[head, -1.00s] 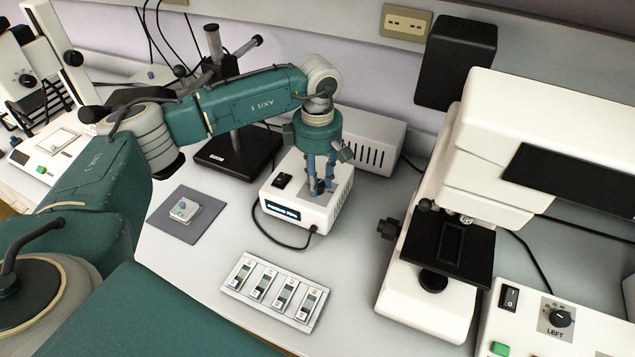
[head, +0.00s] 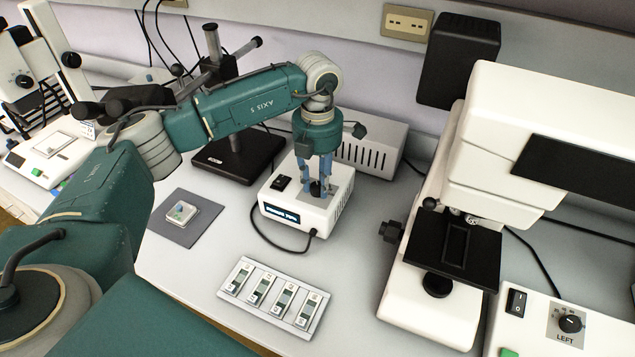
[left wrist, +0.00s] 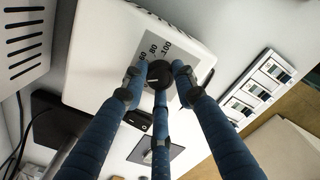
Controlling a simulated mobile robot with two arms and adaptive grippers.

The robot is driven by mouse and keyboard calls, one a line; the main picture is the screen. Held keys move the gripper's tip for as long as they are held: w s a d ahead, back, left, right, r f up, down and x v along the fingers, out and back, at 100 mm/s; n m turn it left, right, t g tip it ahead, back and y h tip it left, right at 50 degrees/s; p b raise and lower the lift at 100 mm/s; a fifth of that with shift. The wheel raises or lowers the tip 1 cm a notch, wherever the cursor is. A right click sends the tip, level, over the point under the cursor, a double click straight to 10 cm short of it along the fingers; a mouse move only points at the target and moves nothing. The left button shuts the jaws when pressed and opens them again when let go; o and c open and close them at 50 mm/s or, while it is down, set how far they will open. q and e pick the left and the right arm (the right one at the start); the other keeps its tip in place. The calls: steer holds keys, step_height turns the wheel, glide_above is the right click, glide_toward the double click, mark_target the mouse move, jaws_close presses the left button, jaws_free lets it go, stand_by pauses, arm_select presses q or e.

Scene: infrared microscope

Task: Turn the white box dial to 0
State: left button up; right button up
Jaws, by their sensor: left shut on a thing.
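The white box (head: 277,210) stands on the bench in the middle of the head view. It has a lit display on its front and a black dial (head: 316,188) on a grey plate on top. In the left wrist view the dial (left wrist: 158,74) is black and round, beside the printed numbers 60, 80 and 100. My left gripper (head: 317,186) points down at the dial, its blue fingers shut around it. The fingers of the left gripper (left wrist: 159,76) partly hide the dial and its scale, so I cannot tell its exact setting. My right gripper is out of view.
A black rocker switch (head: 281,183) is beside the dial. A vented grey box (head: 368,148) stands close behind. A tray (head: 273,292) of several slides lies in front, and a grey mat (head: 200,226) to the left. The white microscope (head: 430,312) stands to the right.

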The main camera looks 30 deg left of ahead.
mark_target(318, 186)
arm_select(q)
steer(key=n, duration=0.4)
steer(key=shift+w+r+n, duration=0.1)
steer(key=shift+n, duration=1.7)
steer(key=o, duration=1.2)
step_height(318, 186, up, 12)
steer(key=shift+f, duration=0.1)
